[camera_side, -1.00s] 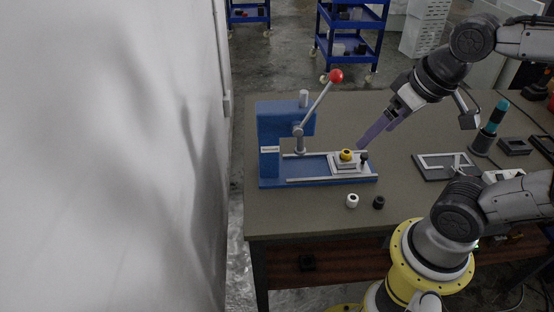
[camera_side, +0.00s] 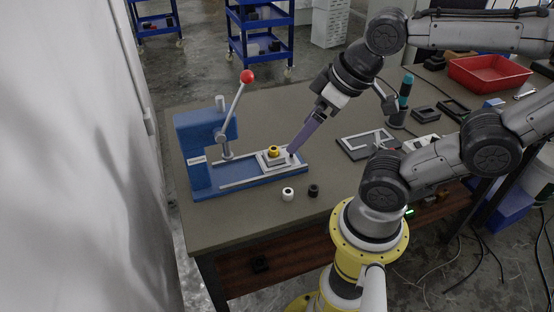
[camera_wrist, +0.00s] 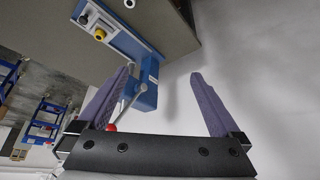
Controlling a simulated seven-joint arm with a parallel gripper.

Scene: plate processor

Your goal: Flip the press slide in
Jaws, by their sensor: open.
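The blue press (camera_side: 205,150) stands at the left of the table, its lever raised and tipped by a red knob (camera_side: 247,76). The press slide (camera_side: 268,158), a light plate bearing a yellow round piece (camera_side: 273,151), sits at the right end of the rails, clear of the press head. My gripper (camera_side: 291,152) has long purple fingers whose tips appear at the slide's right edge, by its small dark knob; contact cannot be told. The wrist view shows the fingers (camera_wrist: 162,72) wide apart and empty, with the yellow piece (camera_wrist: 99,34) above and left of the tips.
A white ring (camera_side: 288,194) and a black ring (camera_side: 313,190) lie in front of the press. A pale frame (camera_side: 366,143), a teal-topped tool (camera_side: 404,91) and a red tray (camera_side: 488,72) are to the right. A wall bounds the left.

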